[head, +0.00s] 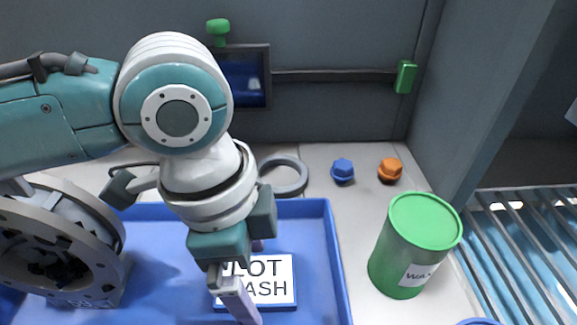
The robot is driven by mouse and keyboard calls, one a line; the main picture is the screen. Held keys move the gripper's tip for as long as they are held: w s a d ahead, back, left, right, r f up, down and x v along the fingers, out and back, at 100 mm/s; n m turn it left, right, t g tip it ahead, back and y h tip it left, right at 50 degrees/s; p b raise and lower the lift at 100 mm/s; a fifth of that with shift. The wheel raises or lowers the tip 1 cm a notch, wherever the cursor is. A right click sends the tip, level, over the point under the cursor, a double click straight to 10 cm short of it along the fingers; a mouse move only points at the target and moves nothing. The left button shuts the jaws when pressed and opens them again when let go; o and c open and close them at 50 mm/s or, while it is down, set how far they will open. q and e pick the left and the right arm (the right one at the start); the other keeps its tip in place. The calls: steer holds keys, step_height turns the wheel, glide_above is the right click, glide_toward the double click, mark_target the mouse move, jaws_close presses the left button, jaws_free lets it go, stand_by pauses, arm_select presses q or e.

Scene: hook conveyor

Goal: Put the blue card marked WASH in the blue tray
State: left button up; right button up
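The blue-edged card (277,289) has a white face reading "LOT" and "WASH", its left part covered by my gripper. It appears to lie face up inside the blue tray (338,255), near the tray's right wall. My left gripper (246,282) points down over the card's left part, with a pale finger in front of the card. Its two jaws look apart. Whether a finger touches the card cannot be told. My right gripper is not in view.
A large grey round metal part (50,245) is at the lower left, over the tray. A grey ring (288,176), blue knob (343,170), orange knob (390,169) and green labelled canister (414,240) stand behind and right. A slatted rack (520,240) is far right.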

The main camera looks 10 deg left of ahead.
arm_select(q)
steer(key=shift+r, duration=0.1)
step_height(320, 180, up, 12)
steer(key=a+p, duration=0.1)
steer(key=p, duration=0.2)
steer(key=shift+s+a, duration=0.2)
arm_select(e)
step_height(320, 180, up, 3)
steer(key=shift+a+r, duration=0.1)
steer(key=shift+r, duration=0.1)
arm_select(q)
steer(key=s+d+r+n+t+h+p, duration=0.2)
steer(key=s+d+r+n+h+p, duration=0.25)
steer(key=p, duration=0.45)
steer(key=s+a+r+n+t+y+p, duration=0.1)
steer(key=s+a+r+n+y+p, duration=0.1)
steer(key=s+a+n+y+p, duration=0.3)
steer(key=s+a+r+n+y+p, duration=0.1)
steer(key=s+a+r+n, duration=0.25)
steer(key=a, duration=0.45)
step_height(320, 180, up, 36)
steer(key=w+p, duration=0.1)
steer(key=p, duration=3.5)
steer(key=shift+w+d+r+p, duration=0.15)
steer(key=shift+d+p, duration=0.25)
steer(key=shift+d, duration=0.05)
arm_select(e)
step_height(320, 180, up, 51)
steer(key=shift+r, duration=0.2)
